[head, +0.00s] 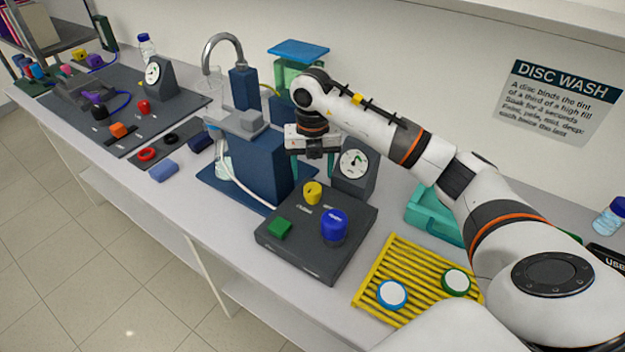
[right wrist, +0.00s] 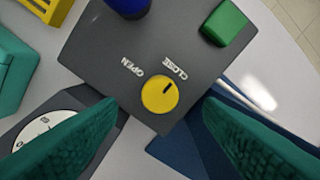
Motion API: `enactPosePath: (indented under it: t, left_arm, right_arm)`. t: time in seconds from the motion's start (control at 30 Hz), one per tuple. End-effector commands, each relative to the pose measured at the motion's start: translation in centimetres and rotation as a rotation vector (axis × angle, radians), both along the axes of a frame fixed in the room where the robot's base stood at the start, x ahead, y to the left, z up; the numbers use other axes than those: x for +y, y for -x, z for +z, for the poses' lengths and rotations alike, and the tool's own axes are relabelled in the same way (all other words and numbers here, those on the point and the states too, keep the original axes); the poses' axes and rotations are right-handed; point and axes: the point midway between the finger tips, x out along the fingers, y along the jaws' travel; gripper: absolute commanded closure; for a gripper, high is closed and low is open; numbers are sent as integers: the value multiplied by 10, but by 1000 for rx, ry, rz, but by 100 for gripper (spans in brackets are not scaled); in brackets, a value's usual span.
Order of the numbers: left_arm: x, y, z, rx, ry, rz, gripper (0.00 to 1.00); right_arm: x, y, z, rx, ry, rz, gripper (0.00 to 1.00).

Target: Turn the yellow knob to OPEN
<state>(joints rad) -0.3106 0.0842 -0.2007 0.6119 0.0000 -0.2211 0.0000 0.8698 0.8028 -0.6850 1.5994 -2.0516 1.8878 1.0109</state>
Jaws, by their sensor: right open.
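The yellow knob (head: 312,193) sits on a dark grey box (head: 290,252). In the right wrist view the round yellow knob (right wrist: 158,98) has a black mark directed toward the CLOSE lettering (right wrist: 174,68). The OPEN lettering (right wrist: 131,74) is to the left of it. My right gripper (head: 313,172) is above and behind the knob, pointing down. Its two green fingers are apart and empty, and the knob shows between their tips in the right wrist view; I see no contact. My left gripper is not in view.
The same box carries a blue knob (head: 334,226) and a green block (head: 280,228). A gauge (head: 354,166) stands behind it, and a blue block-shaped unit (head: 262,168) stands to the left. A yellow ribbed rack (head: 389,262) with discs lies to the right.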

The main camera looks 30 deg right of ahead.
Motion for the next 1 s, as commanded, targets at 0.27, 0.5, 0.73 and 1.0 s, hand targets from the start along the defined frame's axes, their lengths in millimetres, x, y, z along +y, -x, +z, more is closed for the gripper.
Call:
enactPosePath:
  t: [0.27, 0.5, 0.73, 1.0]
  left_arm:
    - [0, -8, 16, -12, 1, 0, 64]
    - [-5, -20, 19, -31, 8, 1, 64]
    - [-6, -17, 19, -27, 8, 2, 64]
    - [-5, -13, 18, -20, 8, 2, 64]
  right_arm:
    - [0, 1, -44, 3, -1, 0, 39]
    - [0, 0, -58, 0, -1, 1, 39]
    - [0, 0, -58, 0, -1, 1, 42]
    - [0, 0, -58, 0, -1, 1, 84]
